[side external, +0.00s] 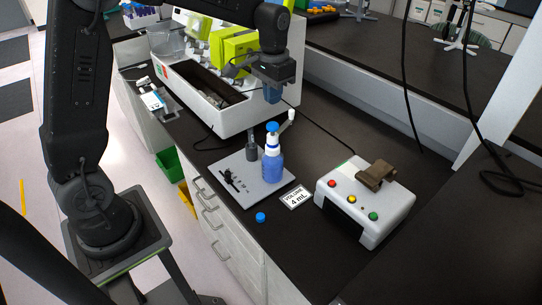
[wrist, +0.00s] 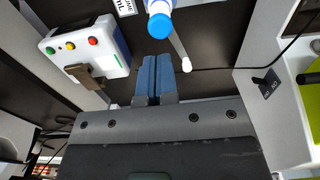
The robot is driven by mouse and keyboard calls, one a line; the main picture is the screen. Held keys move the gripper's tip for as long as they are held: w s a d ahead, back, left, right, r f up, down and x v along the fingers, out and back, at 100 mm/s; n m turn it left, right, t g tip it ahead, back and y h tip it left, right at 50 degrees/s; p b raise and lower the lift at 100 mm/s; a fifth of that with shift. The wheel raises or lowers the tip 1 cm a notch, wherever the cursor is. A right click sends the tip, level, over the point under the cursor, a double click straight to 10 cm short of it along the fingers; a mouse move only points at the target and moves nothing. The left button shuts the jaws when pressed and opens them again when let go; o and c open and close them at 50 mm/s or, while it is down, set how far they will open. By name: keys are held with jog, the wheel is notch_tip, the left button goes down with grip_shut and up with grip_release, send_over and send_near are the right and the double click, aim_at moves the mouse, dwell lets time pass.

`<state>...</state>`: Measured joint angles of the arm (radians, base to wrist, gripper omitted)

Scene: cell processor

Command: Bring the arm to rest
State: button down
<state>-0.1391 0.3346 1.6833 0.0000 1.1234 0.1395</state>
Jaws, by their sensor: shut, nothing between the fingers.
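My gripper (side external: 272,93) hangs in the air above the bench, in front of the white cell processor (side external: 262,118). In the wrist view, its two blue fingers (wrist: 156,78) are pressed together with nothing between them. A blue-capped bottle (side external: 272,160) with blue contents stands upright on a grey plate (side external: 232,192), below my gripper and apart from it. Its blue cap (wrist: 160,26) shows at the top of the wrist view.
A white control box (side external: 345,205) with coloured buttons and a brown part on top stands right of the bottle. A small blue cap (side external: 260,217) and a volume card (side external: 296,197) lie on the dark bench. Black cables hang at the right. The front right bench is clear.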

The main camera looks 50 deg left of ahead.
jog(key=s+d+r+t, duration=0.2)
jog(key=s+d+r, duration=0.1)
jog(key=s, duration=0.8)
jog(key=s+d+r+t, duration=0.3)
jog(key=s, duration=0.9)
jog(key=shift+r+t, duration=0.2)
jog(key=shift+t, duration=0.1)
